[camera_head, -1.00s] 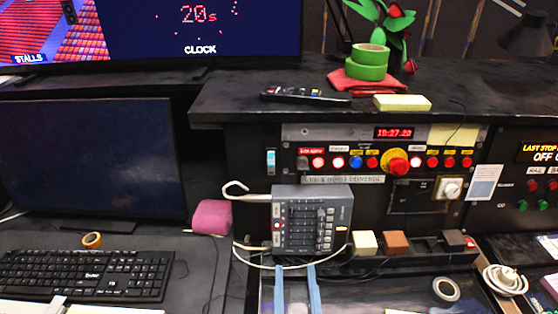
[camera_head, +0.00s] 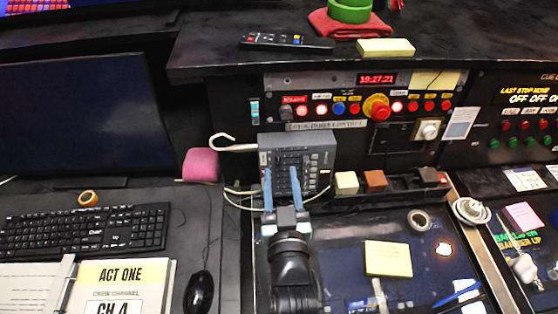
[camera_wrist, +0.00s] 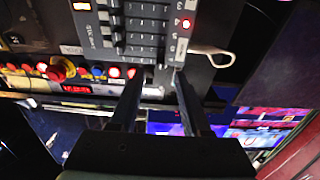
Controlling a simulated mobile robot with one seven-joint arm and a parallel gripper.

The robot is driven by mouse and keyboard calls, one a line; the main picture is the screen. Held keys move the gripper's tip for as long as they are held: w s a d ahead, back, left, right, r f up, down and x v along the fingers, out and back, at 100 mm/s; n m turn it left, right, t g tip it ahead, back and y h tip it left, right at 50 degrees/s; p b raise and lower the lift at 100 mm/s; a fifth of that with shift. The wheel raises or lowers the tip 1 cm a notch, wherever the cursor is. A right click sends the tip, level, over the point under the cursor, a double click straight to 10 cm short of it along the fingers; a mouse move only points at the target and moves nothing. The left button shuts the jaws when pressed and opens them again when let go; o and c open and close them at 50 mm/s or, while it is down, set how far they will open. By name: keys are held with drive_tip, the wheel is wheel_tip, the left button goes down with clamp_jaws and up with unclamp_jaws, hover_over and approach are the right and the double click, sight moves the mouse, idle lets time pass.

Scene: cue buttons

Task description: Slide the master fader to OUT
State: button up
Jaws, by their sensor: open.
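The grey fader box (camera_head: 322,151) stands below the red-lit control panel, with several dark slider knobs in rows on its face. It also shows in the wrist view (camera_wrist: 140,38), where a red light glows on its right part. I cannot tell which slider is the master fader, and the OUT mark is too small to read. My gripper (camera_head: 281,172) is open, with its two blue fingers apart in front of the box, covering part of its sliders. In the wrist view my gripper (camera_wrist: 158,74) has nothing between its fingers, and its tips are near the box's edge.
White and brown blocks (camera_head: 375,180) stand to the right. The shelf (camera_head: 215,60) overhangs above. A tape roll (camera_head: 419,220) lies on the dark desk.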

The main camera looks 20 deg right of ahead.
sight(278, 160)
drive_tip(key=shift+w+d, duration=0.2)
drive_tip(key=shift+w, duration=0.75)
drive_tip(key=shift+w+d, duration=0.15)
drive_tip(key=shift+w, duration=0.75)
clamp_jaws()
